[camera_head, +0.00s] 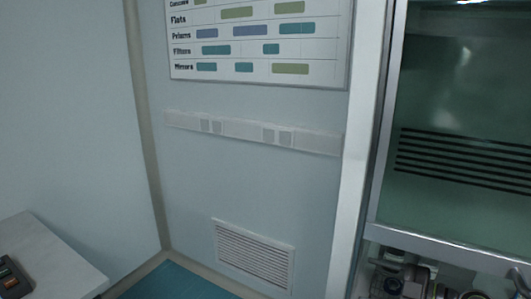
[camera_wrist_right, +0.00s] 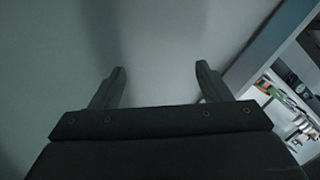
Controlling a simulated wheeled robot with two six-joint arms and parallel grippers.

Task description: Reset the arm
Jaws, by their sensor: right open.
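My right gripper (camera_wrist_right: 162,82) shows in the right wrist view. Its two dark fingers stand wide apart with nothing between them. Neither arm nor gripper shows in the head view, so my left gripper is out of sight.
In the head view a white table corner (camera_head: 45,262) with a dark device (camera_head: 12,277) is at lower left. A wall chart (camera_head: 255,40), a socket strip (camera_head: 252,132) and a vent (camera_head: 254,255) are on the wall. A glass-fronted cabinet (camera_head: 455,185) stands at right.

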